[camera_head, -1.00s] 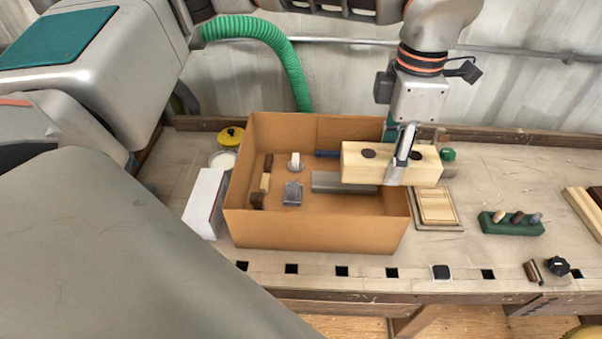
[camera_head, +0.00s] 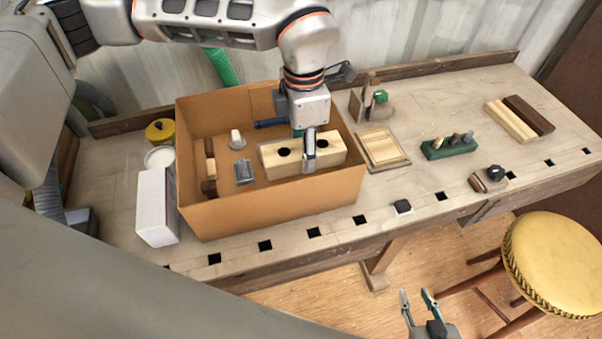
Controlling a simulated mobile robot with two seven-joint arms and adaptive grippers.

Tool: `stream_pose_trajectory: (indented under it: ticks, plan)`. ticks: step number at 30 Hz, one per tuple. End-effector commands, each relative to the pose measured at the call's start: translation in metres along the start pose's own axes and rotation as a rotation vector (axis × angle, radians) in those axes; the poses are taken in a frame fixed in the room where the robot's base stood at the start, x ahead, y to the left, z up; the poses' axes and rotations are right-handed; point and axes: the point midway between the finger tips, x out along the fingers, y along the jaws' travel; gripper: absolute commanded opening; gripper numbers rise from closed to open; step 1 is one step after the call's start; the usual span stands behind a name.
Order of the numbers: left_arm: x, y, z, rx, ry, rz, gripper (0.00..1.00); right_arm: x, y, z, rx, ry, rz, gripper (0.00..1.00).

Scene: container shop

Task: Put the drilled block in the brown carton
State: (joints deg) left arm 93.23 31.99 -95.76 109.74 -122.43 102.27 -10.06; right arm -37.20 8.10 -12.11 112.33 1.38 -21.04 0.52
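The drilled block (camera_head: 272,163) is a pale wooden block with dark round holes in its top. It is down inside the brown carton (camera_head: 272,207), toward the carton's right side and below the rim. Whether its underside touches the floor or things there is hidden. My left gripper (camera_head: 308,157) reaches down into the carton from above, its fingers closed across the block's middle; the far finger is mostly hidden. My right gripper (camera_head: 421,306) is at the bottom edge, off the bench, with its fingers apart and nothing between them.
Inside the carton are a white-topped piece (camera_head: 236,139), a grey ribbed piece (camera_head: 244,172) and wooden pieces (camera_head: 210,169). A white box (camera_head: 157,207) stands left. Right are a wooden frame (camera_head: 383,147) and green holder (camera_head: 448,147). A yellow stool (camera_head: 555,262) stands in front.

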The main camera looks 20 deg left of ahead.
Motion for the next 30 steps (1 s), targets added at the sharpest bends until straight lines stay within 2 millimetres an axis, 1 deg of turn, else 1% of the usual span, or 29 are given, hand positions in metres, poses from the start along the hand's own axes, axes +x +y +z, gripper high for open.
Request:
stream_pose_trajectory:
  ticks: [1,3,6,14,18,21,30]
  plan:
    - [0.012,-0.001,-0.001,0.001,0.003,-0.004,0.11,0.0,0.0,0.001,0.0,-0.001,0.0,0.3]
    - [0.026,-0.001,0.0,0.001,0.002,-0.003,0.11,0.0,0.0,0.001,-0.001,-0.001,0.0,0.3]
    - [0.039,-0.001,0.0,0.0,0.001,-0.002,0.11,0.001,0.0,0.001,-0.001,0.0,0.0,0.3]
    - [0.056,0.0,0.0,0.0,0.001,-0.002,0.11,0.0,0.0,-0.002,-0.002,0.005,0.001,0.3]
    - [0.077,-0.001,0.0,0.001,0.002,-0.003,0.11,0.001,0.0,-0.001,-0.002,0.004,0.001,0.3]
    - [0.088,0.0,0.0,0.0,0.002,-0.001,0.11,0.001,0.0,-0.001,-0.003,0.004,0.001,0.3]
    - [0.09,0.0,0.0,0.001,0.0,0.0,0.11,0.002,0.0,-0.001,-0.002,0.004,0.002,0.3]
